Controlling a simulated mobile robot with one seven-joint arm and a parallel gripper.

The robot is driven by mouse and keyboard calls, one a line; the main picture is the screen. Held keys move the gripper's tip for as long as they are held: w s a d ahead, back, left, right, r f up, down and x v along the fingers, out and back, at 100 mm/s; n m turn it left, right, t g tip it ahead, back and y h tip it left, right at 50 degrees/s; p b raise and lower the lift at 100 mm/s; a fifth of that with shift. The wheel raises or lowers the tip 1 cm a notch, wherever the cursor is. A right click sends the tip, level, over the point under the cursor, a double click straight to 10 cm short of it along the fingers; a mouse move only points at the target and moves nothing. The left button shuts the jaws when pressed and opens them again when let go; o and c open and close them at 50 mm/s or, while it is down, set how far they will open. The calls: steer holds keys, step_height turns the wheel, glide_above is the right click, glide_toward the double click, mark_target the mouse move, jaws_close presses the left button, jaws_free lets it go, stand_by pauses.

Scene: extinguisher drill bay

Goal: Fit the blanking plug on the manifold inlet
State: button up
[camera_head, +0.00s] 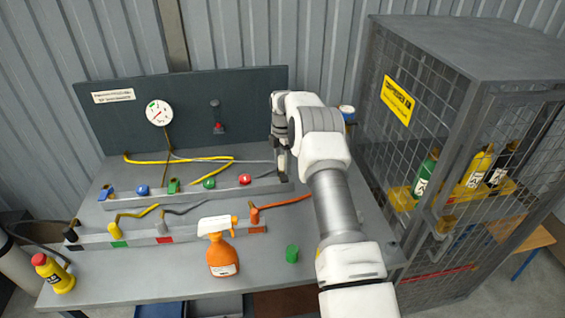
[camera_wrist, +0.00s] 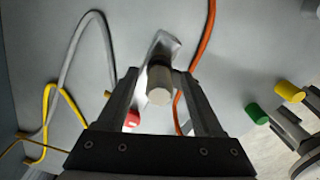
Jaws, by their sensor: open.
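The manifold (camera_head: 190,196) is a long grey bar on the bench with blue, green and red knobs along it. My gripper (camera_head: 283,168) is pointed down over its right end. In the wrist view my open gripper (camera_wrist: 160,82) has one finger on each side of a short cylinder (camera_wrist: 159,88) with a pale end face and a dark collar. I cannot tell whether this cylinder is the inlet itself or a plug, nor whether the fingers touch it.
An orange spray bottle (camera_head: 222,250) and a yellow bottle (camera_head: 54,274) stand along the bench front. An orange hose (camera_head: 285,203) runs close to my gripper, beside yellow and grey hoses. A mesh cage (camera_head: 450,150) rises on the right. The dark back panel (camera_head: 190,100) stands behind.

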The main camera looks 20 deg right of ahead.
steer(key=shift+r, duration=0.1)
step_height(320, 180, up, 17)
steer(key=s+a+r+m+t, duration=0.1)
steer(key=s+a+r+m, duration=0.35)
steer(key=r, duration=0.75)
steer(key=s+a+r+m+t, duration=0.1)
steer(key=s+a+r+m, duration=0.2)
steer(key=s, duration=0.5)
steer(key=s+a+r+m+t, duration=0.1)
steer(key=s+a+r+m, duration=0.15)
steer(key=s, duration=0.65)
steer(key=s+a+r+m+t, duration=0.15)
steer(key=s+m, duration=0.25)
steer(key=s, duration=0.4)
steer(key=s+a+f+m, duration=0.1)
steer(key=s+f+m, duration=0.2)
steer(key=s, duration=0.3)
steer(key=s+a+f+m+t, duration=0.1)
steer(key=s+f+m, duration=0.2)
steer(key=s, duration=0.4)
steer(key=shift+s+a, duration=0.15)
steer(key=shift+s, duration=0.1)
steer(key=shift+f, duration=0.1)
